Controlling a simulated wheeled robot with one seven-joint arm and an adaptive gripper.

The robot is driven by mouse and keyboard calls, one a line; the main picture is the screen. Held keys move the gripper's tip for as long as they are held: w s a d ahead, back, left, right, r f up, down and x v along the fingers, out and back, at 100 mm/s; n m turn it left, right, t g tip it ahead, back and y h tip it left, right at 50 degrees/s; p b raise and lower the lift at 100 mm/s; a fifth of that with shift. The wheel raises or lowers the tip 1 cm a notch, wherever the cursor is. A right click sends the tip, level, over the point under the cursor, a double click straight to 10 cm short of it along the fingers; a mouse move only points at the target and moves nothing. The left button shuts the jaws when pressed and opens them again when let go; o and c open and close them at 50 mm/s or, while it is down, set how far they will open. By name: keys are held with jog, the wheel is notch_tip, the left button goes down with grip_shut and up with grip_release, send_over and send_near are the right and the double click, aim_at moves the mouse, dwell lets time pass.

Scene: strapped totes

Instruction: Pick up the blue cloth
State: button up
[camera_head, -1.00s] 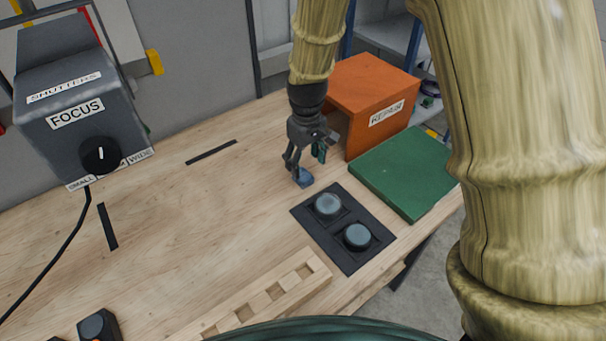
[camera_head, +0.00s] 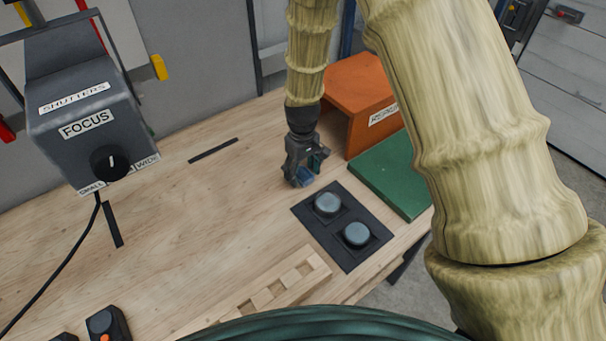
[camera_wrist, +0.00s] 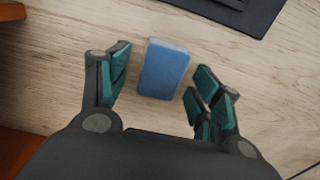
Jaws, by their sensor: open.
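The blue cloth (camera_wrist: 163,70) lies on the wooden bench as a small folded block. In the wrist view it sits between and slightly beyond the fingertips of my open gripper (camera_wrist: 158,85), with bare wood showing on both sides. In the head view my gripper (camera_head: 301,180) points down at the bench, and the cloth (camera_head: 305,181) is mostly hidden behind its fingers. I cannot tell from the head view whether the fingers touch it.
A black panel with two round grey knobs (camera_head: 343,260) lies close to the gripper's right. An orange open box (camera_head: 352,90) and green board (camera_head: 385,178) stand behind and right. A grey FOCUS box (camera_head: 88,123) is at left. The bench middle (camera_head: 200,215) is clear.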

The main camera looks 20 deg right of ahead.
aim_at(303, 172)
jog(key=shift+s+d+r, duration=0.15)
jog(key=shift+s+r, duration=0.15)
jog(key=c, duration=0.9)
jog(key=shift+w+f, duration=0.1)
jog(key=shift+c, duration=0.6)
jog(key=shift+w+r+b, duration=0.1)
jog(key=shift+r+b, duration=0.45)
jog(key=shift+r, duration=0.2)
jog(key=shift+r+b, duration=0.45)
jog(key=shift+r, duration=0.45)
jog(key=s+b, duration=0.1)
jog(key=s, duration=0.4)
jog(key=s+d+r+b, duration=0.1)
jog(key=s+b, duration=0.1)
jog(key=s, duration=0.3)
jog(key=s+b, duration=0.1)
jog(key=s, duration=0.5)
jog(key=shift+d+r+b, duration=0.4)
